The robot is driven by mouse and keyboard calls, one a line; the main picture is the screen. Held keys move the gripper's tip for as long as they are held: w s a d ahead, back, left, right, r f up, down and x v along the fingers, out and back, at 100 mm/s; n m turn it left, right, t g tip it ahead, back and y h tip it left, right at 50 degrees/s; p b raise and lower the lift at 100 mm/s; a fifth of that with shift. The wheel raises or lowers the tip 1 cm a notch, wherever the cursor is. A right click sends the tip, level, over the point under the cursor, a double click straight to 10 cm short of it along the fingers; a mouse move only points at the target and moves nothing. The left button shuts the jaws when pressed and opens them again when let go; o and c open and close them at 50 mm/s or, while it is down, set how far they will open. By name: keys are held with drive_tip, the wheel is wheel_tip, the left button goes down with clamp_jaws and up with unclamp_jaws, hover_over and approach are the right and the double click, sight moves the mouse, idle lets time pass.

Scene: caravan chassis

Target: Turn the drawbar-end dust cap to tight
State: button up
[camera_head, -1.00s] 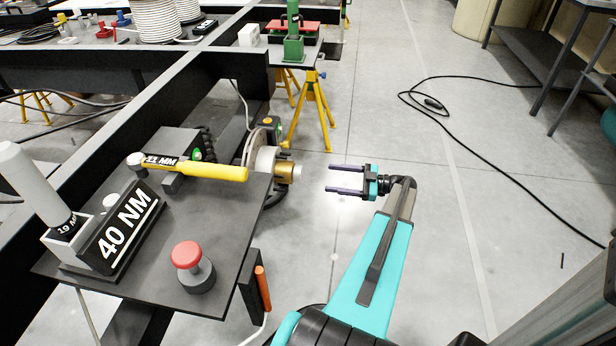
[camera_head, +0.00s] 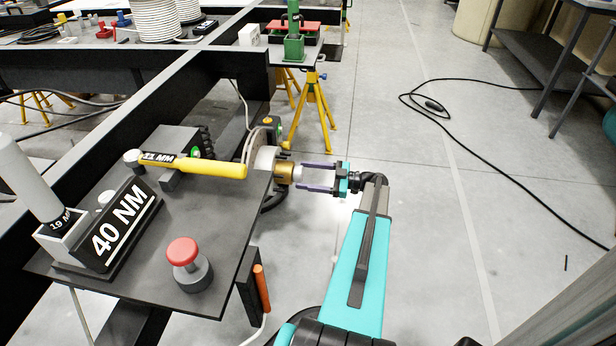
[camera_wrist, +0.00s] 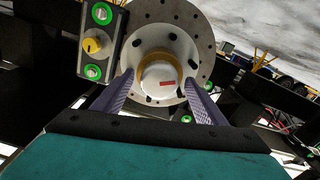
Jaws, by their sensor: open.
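A white dust cap (camera_wrist: 159,76) with a red mark sits at the centre of a round hub (camera_wrist: 196,48), in front of a brass-coloured ring. The red mark is right of the cap's middle in the wrist view. In the head view the cap's pale end (camera_head: 299,173) shows beside the brass collar (camera_head: 285,172). My gripper (camera_head: 302,176) is open, its two purple fingers pointing left at the cap. In the wrist view one finger (camera_wrist: 157,84) lies on each side of the cap, with visible gaps. I cannot tell whether either fingertip touches.
A black bench (camera_head: 222,215) holds a yellow-handled tool (camera_head: 215,168), a 40 NM block (camera_head: 122,225) and a red button (camera_head: 183,251).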

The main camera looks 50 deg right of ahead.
drive_tip(key=c, duration=1)
drive_tip(key=shift+c, duration=0.2)
